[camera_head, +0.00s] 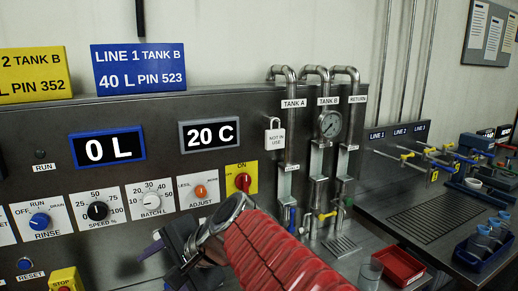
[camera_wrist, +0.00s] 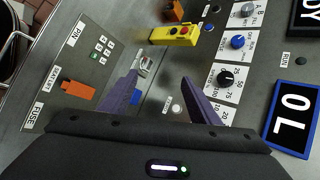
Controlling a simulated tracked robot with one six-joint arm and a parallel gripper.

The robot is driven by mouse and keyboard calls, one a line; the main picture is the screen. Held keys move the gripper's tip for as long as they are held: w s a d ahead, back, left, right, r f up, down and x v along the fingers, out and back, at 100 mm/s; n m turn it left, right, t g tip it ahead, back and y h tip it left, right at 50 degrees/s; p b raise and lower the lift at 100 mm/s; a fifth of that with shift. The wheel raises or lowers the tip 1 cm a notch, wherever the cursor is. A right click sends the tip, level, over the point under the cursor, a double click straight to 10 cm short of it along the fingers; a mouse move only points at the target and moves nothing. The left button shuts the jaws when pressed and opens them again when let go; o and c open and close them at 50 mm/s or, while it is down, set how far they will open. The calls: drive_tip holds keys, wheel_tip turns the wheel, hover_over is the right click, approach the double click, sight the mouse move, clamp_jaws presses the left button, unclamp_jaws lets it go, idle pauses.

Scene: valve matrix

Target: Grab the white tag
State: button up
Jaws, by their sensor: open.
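The white tag (camera_head: 275,138), lettered "NOT IN USE", hangs upright like a padlock on the steel panel, just left of the Tank A pipe (camera_head: 291,120). It does not show in the wrist view. My gripper (camera_head: 163,262) is low and left of the tag, in front of the control panel, well apart from it. In the wrist view my gripper (camera_wrist: 163,88) has its two purple fingers spread, with nothing between them.
A red knob on a yellow ON plate (camera_head: 242,180) sits below left of the tag. A gauge (camera_head: 329,124) is on the Tank B pipe. A red tray (camera_head: 399,266) stands on the bench at right.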

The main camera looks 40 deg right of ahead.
drive_tip(key=w+d+r+m+t, duration=0.3)
drive_tip(key=w+d+r+m, duration=0.25)
drive_tip(key=d+m, duration=0.2)
drive_tip(key=m+t+h, duration=0.5)
drive_tip(key=m+h, duration=0.5)
drive_tip(key=m, duration=0.7)
approach(277, 135)
drive_tip(key=v, duration=0.2)
drive_tip(key=shift+s, duration=0.4)
drive_tip(key=x, duration=0.8)
drive_tip(key=shift+w, duration=0.35)
drive_tip(key=shift+w+n, duration=0.1)
drive_tip(key=shift+n, duration=0.15)
